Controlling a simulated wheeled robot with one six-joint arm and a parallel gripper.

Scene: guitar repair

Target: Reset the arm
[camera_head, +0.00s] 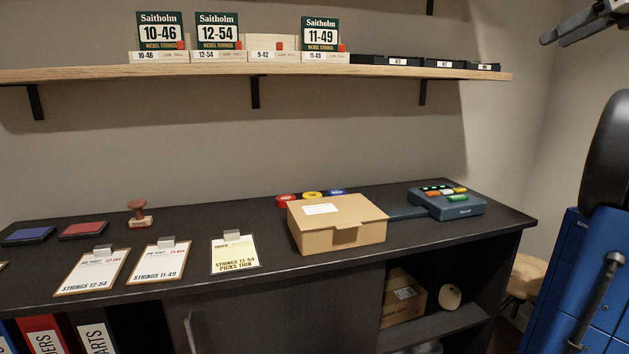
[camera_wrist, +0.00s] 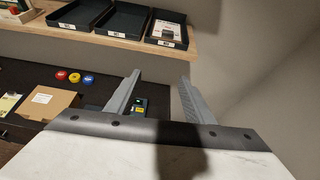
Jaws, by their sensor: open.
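My gripper (camera_wrist: 160,76) is open in the wrist view, with its two grey fingers apart and nothing between them. It is up in the air, with the wall shelf and the dark cabinet top beyond it. In the head view, part of my gripper (camera_head: 566,30) shows at the top right corner, to the right of the wall shelf (camera_head: 300,73) and well above the cabinet top (camera_head: 385,264). It touches nothing that I can see. The rest of the arm is mostly out of the picture.
A closed cardboard box (camera_head: 337,226), a blue device (camera_head: 446,204) and several clipboards are on the cabinet top. String packs (camera_head: 217,31) and black trays (camera_head: 403,61) line the shelf. A blue cabinet-like unit (camera_head: 577,290) stands at right. Open air surrounds my gripper.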

